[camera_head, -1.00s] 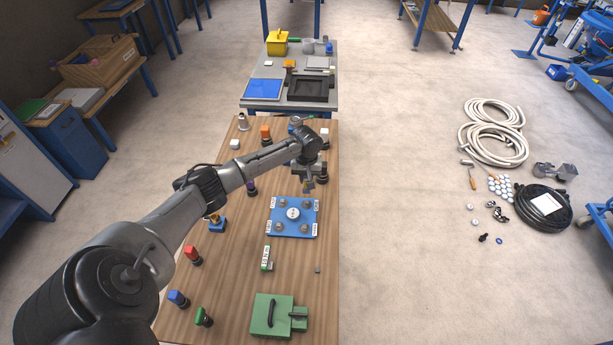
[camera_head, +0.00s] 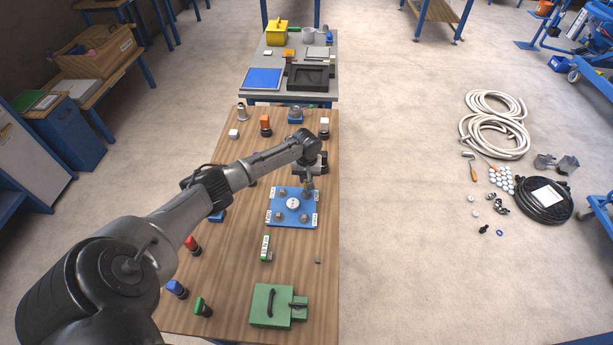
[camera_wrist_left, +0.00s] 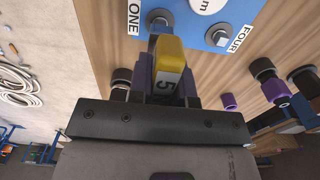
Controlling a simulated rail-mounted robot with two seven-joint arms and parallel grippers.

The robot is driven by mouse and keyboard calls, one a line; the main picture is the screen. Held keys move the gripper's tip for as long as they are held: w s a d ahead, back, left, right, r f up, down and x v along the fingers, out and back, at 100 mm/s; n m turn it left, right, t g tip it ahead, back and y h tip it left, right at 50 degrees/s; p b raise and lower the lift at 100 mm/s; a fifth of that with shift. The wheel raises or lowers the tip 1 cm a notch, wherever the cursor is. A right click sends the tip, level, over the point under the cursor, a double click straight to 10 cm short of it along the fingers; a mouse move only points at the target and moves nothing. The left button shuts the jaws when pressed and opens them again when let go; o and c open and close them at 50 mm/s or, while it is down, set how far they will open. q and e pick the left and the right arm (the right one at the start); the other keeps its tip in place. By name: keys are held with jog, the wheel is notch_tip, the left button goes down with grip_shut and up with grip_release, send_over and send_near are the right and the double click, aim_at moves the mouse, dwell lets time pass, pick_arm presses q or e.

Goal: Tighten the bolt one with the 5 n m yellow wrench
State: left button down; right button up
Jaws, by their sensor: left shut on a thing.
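The blue plate (camera_head: 292,222) lies on the wooden table, with bolts near its corners and a round white disc in the middle. My left gripper (camera_head: 308,187) is over its far right corner. In the wrist view the gripper (camera_wrist_left: 166,88) is shut on the yellow wrench (camera_wrist_left: 170,55), marked 5. The wrench's grey end points at bolt one (camera_wrist_left: 159,21), beside the ONE label (camera_wrist_left: 133,17). Whether it touches the bolt is unclear. Bolt four (camera_wrist_left: 219,37) stands at the plate's neighbouring corner. My right gripper is not in view.
A green box (camera_head: 271,306) and a small green-and-white piece (camera_head: 266,249) lie nearer on the table. Red (camera_head: 191,243), blue (camera_head: 177,288) and green (camera_head: 202,307) capped pieces stand along the left. The near right tabletop is mostly clear.

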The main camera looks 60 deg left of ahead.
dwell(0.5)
pick_arm(q)
jog(key=shift+p, duration=0.45)
dwell(0.4)
jog(key=shift+p, duration=0.45)
dwell(0.9)
jog(key=shift+p, duration=0.4)
dwell(0.5)
jog(key=shift+f+b, duration=0.8)
jog(key=shift+f, duration=0.45)
jog(key=c, duration=1)
grip_release()
jog(key=shift+o, duration=0.2)
